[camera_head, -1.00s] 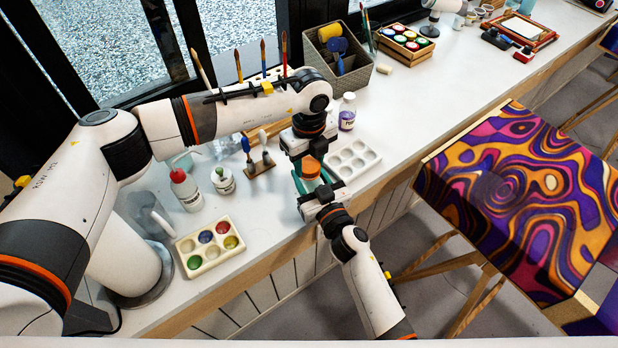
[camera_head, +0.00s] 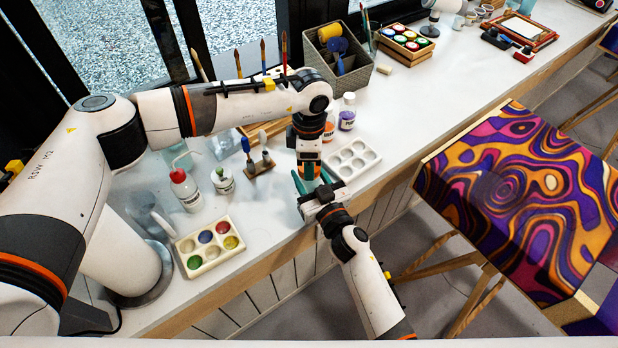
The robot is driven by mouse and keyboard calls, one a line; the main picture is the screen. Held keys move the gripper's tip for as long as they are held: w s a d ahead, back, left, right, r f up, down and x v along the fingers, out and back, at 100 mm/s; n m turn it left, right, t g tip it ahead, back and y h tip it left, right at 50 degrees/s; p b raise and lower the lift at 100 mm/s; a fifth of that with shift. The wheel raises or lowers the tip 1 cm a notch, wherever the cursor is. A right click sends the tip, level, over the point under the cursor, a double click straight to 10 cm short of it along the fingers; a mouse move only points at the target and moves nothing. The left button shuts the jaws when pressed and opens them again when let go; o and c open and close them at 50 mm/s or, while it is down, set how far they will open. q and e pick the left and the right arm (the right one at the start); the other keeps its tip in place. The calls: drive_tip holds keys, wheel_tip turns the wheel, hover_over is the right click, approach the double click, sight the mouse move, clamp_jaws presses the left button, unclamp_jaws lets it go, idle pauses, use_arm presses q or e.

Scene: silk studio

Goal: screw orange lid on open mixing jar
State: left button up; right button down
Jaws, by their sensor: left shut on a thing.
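My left gripper (camera_head: 309,168) points down at the counter's front edge, shut on the orange lid (camera_head: 301,171), of which only a sliver shows. My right gripper (camera_head: 313,183) reaches in from below, its teal fingers on either side of the spot under the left gripper. The mixing jar is hidden between the two grippers. I cannot tell whether the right fingers touch it, or how the lid sits on it.
A white palette (camera_head: 352,160) lies just right of the grippers. Bottles (camera_head: 347,112) stand behind them.

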use_arm(q)
drive_tip(key=m, duration=1.3)
drive_tip(key=shift+m, duration=0.3)
drive_tip(key=m, duration=0.6)
drive_tip(key=shift+m, duration=0.3)
drive_tip(key=m, duration=0.6)
drive_tip(key=shift+m, duration=0.3)
drive_tip(key=o, duration=1.1)
drive_tip(key=shift+r, duration=2.2)
